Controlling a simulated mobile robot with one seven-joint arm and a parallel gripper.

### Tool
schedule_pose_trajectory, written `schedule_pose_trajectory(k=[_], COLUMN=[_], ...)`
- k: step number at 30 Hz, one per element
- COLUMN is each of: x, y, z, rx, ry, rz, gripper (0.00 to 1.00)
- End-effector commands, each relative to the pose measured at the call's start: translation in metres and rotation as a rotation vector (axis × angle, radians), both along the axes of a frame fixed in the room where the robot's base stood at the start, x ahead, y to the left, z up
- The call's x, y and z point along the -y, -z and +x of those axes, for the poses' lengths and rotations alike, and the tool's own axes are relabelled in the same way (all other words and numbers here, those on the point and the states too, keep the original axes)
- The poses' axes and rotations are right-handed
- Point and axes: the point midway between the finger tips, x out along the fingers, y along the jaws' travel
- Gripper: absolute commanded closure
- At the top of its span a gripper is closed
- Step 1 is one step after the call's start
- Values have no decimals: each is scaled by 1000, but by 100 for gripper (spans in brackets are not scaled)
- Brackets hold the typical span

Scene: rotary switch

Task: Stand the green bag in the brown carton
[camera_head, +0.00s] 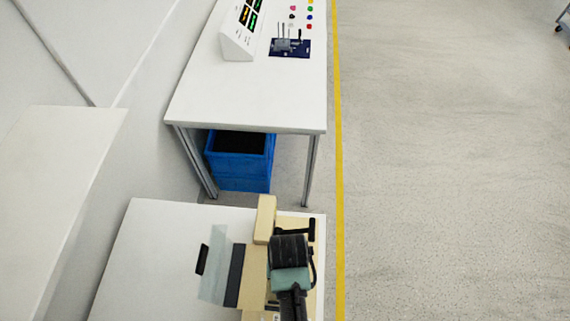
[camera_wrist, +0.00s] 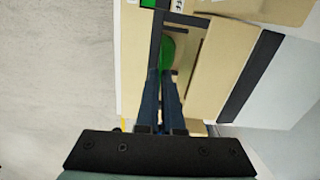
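I see no green bag and no brown carton that I can make out. In the wrist view a green rounded thing (camera_wrist: 167,50) shows inside a beige box (camera_wrist: 135,60), just beyond my fingertips; its lower part is hidden by them. The box also shows in the head view (camera_head: 254,275), on the near white table. My gripper (camera_wrist: 166,75) has its two dark blue fingers close together, reaching into the box opening. Whether they touch or grip the green thing cannot be told. In the head view my arm's end covers the right part of the box and hides the fingertips.
A clear panel (camera_head: 215,265) with a dark handle stands left of the box. The near table (camera_head: 150,250) is bare at left. Beyond it, a blue crate (camera_head: 240,176) sits under another white table (camera_head: 235,105) with a control panel (camera_head: 238,42). Open floor (camera_head: 450,180) lies right.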

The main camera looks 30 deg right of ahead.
Motion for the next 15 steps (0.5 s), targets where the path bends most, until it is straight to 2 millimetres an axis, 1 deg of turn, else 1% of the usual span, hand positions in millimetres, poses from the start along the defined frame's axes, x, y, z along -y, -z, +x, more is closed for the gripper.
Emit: schedule_pose_trajectory(k=[1, 3, 15], x=[0, 0, 0], y=[-7, -12, -38], z=[0, 0, 0], rx=[1, 1, 1], ry=[0, 0, 0], rz=[-1, -1, -1], gripper=[100, 100, 100])
